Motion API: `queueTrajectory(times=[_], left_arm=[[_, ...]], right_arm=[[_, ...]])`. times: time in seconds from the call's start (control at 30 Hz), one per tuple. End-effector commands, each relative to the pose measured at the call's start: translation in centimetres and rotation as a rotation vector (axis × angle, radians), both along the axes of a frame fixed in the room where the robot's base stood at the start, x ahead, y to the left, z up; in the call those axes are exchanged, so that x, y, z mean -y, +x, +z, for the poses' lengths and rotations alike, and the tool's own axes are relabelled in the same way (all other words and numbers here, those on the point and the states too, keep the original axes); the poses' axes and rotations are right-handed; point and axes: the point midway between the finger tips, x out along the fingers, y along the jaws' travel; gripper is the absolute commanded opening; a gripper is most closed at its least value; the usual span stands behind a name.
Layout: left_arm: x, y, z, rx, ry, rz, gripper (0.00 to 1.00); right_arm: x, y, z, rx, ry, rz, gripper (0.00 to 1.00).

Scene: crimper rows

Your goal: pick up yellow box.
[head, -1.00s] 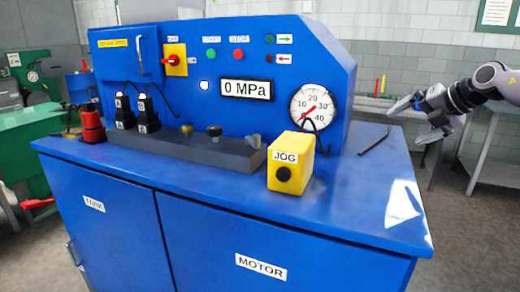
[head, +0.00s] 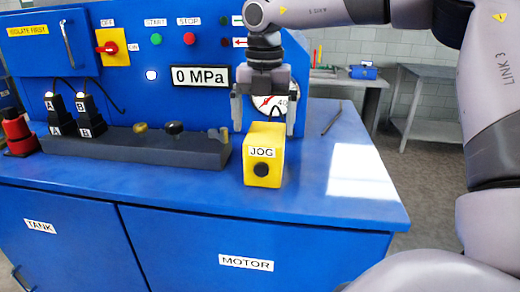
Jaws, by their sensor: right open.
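The yellow box (head: 265,154) is a small upright block with a JOG label and a round black button on its front. It stands on the blue cabinet top (head: 330,170), right of the grey block. My right gripper (head: 263,128) is open and points down, directly above and around the top of the box in the picture, one finger on each side. Whether its fingers touch the box I cannot tell. My left gripper is not in view.
A grey block with knobs (head: 135,148) lies left of the box. Two black connectors (head: 90,117) and a red cylinder (head: 18,136) stand farther left. A thin dark rod (head: 332,119) lies to the right.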

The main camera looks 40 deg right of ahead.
Motion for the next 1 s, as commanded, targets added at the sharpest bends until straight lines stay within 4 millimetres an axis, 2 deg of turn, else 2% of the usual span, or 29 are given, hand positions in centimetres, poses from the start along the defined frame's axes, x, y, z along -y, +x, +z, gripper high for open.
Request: queueTrajectory(times=[0.5, 0.8, 0.97, 1.0], left_arm=[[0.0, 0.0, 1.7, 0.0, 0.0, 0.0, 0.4], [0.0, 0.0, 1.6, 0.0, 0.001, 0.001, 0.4], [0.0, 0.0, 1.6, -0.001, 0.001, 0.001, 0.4], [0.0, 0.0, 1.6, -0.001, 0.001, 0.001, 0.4]], right_arm=[[-0.1, -0.6, -6.4, -0.01, 0.002, 0.0, 1.0], [0.0, -0.5, -7.0, -0.006, 0.001, 0.0, 1.0], [0.0, -0.6, -7.0, -0.007, 0.001, 0.0, 0.48], [0.0, -0.6, -7.0, -0.007, 0.001, 0.0, 0.35]])
